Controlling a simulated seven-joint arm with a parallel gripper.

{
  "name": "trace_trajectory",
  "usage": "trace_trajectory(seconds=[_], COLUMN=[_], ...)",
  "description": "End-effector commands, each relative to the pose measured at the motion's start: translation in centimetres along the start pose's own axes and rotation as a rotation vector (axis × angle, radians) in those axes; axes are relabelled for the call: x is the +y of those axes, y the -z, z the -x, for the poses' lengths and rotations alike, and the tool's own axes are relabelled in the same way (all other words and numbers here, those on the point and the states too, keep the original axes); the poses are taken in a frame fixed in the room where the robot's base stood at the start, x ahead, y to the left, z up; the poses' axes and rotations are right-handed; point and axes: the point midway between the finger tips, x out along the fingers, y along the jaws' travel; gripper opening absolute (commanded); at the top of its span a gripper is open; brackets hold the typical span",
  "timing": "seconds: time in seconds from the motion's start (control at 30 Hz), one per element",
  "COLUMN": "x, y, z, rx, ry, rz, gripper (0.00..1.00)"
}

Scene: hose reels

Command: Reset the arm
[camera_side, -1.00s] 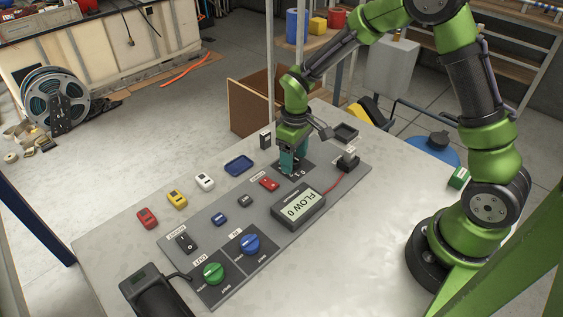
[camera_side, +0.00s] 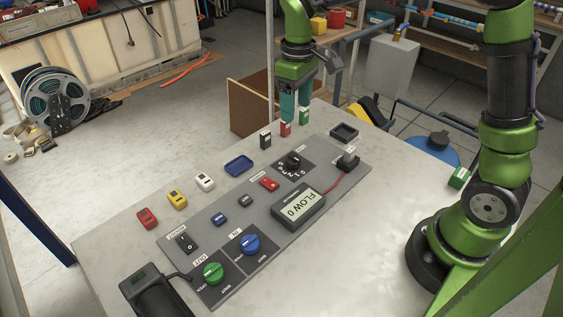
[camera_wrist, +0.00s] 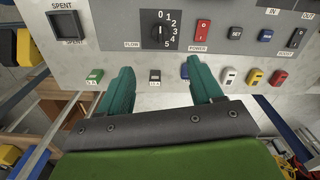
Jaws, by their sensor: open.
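My gripper (camera_side: 295,108) is open and empty, with its teal fingers pointing down. In the side view it hangs above the far edge of the table, behind the grey control panel (camera_side: 322,205). In the wrist view the two fingers of my gripper (camera_wrist: 160,77) are apart, below the black dial (camera_wrist: 162,30) with its numbered scale. The same dial (camera_side: 292,161) stands clear of my gripper in the side view. The flow meter (camera_side: 299,208) reads FLOW 0.
Along the table's far side are small red (camera_side: 147,217), yellow (camera_side: 177,199) and white (camera_side: 205,181) blocks, a blue tray (camera_side: 239,166), and dark (camera_side: 265,140), red (camera_side: 285,129) and green (camera_side: 304,117) blocks near my gripper. The table's right side is mostly clear.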

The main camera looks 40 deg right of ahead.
Motion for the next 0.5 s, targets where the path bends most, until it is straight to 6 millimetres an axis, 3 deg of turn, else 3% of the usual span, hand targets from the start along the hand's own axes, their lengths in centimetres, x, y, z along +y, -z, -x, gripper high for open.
trace_trajectory(seconds=[0.2, 0.5], x=[-0.02, -0.02], y=[-0.01, -0.01], z=[1.44, 1.45], rx=[0.001, 0.000], ry=[0.000, 0.000], rz=[-0.001, -0.004], gripper=[0.65, 0.65])
